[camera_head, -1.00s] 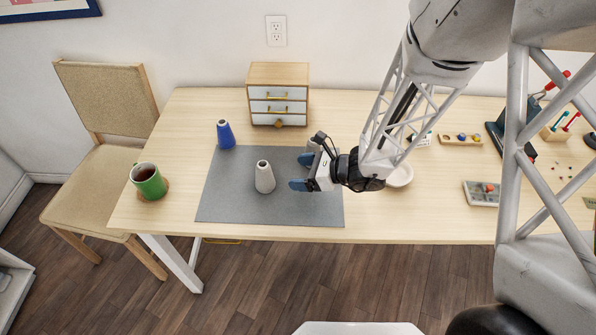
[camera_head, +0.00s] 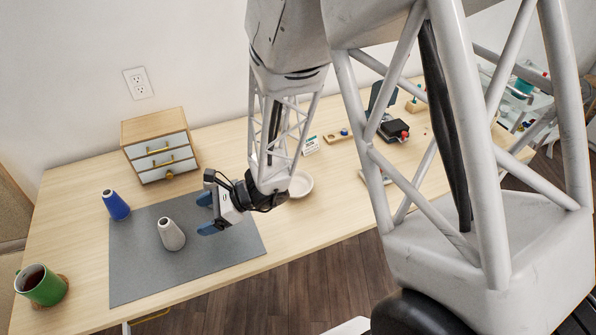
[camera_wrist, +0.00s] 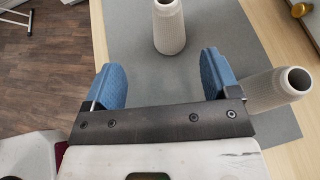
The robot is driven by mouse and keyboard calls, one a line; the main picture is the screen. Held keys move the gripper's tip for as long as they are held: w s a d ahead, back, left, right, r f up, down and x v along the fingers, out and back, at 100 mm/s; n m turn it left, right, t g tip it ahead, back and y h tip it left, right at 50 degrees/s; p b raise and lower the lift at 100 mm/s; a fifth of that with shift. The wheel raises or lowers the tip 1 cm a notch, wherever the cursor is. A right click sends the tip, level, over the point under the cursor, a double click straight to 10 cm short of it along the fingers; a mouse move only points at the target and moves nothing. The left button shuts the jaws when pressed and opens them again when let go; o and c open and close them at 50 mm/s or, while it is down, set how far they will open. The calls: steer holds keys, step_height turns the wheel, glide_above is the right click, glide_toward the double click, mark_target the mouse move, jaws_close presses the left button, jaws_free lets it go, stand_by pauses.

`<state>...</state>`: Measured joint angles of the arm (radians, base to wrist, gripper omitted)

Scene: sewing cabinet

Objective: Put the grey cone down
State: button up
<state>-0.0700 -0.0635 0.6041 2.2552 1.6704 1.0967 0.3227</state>
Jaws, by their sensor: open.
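A grey cone (camera_head: 171,235) stands upright on the grey mat (camera_head: 140,275). In the wrist view this cone (camera_wrist: 168,28) stands beyond the fingertips, apart from them. My gripper (camera_head: 204,214) is open and low over the mat, to the right of the cone. Its blue fingers also show in the wrist view with nothing between them (camera_wrist: 160,82). A second pale grey cone (camera_wrist: 265,92) stands just outside the right finger in the wrist view; whether they touch I cannot tell. My gripper seems to hide it in the head view.
A blue cone (camera_head: 116,205) stands at the mat's back left corner. A small drawer cabinet (camera_head: 158,145) is behind the mat. A green mug (camera_head: 42,287) is at the left, and a white dish (camera_head: 300,185) is right of my gripper. The front of the mat is clear.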

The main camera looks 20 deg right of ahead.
steer(key=s+d+r+n+h, duration=0.6)
steer(key=s+d+r+n, duration=0.3)
steer(key=r, duration=0.3)
steer(key=s+d+r+n+h, duration=0.7)
steer(key=s+d+r+n, duration=0.2)
steer(key=r, duration=0.4)
steer(key=shift+s+d+r+n, duration=0.3)
steer(key=shift+s+d+n, duration=0.05)
steer(key=shift+d+n, duration=0.4)
